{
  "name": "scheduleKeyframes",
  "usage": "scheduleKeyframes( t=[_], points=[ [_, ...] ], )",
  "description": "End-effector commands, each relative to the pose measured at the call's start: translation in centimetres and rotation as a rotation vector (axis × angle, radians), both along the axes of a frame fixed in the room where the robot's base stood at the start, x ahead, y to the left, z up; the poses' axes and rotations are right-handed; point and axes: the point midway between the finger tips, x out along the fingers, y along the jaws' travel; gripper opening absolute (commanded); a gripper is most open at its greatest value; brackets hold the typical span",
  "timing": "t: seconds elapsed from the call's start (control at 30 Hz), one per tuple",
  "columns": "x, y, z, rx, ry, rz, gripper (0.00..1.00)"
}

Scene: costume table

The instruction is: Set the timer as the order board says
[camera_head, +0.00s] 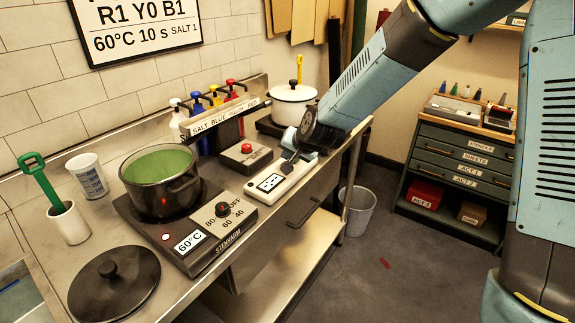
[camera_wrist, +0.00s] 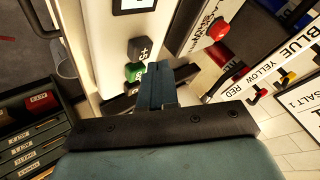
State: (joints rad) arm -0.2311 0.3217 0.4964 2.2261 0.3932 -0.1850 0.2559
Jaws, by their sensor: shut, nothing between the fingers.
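The order board (camera_head: 140,28) on the tiled wall reads R1 Y0 B1, 60°C, 10 s, SALT 1. The timer (camera_head: 262,193) is a white box on the metal counter, with a dark-framed display (camera_head: 270,182) too small to read. In the wrist view, the timer has a dark +5 button (camera_wrist: 140,48) and a green button (camera_wrist: 133,72) beside it. My gripper (camera_head: 289,160) is shut and empty over the button end of the timer. In the wrist view, its fingertips (camera_wrist: 156,68) appear close to both buttons; I cannot tell whether they touch.
A hot plate (camera_head: 198,255) showing 60°C carries a dark pot (camera_head: 160,192) of green liquid. A red-button box (camera_head: 246,155) stands behind the timer, near the labelled bottle rack (camera_head: 225,122). A white pot (camera_head: 293,105) stands at the far end.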

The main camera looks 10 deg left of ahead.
Motion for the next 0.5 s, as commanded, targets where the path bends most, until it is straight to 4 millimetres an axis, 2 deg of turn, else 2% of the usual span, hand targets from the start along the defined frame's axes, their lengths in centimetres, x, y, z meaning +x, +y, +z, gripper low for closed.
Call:
scheduleKeyframes(
  t=[0.5],
  points=[
    [0.09,-0.03,-0.70,0.000,0.000,0.000,0.00]
  ],
)
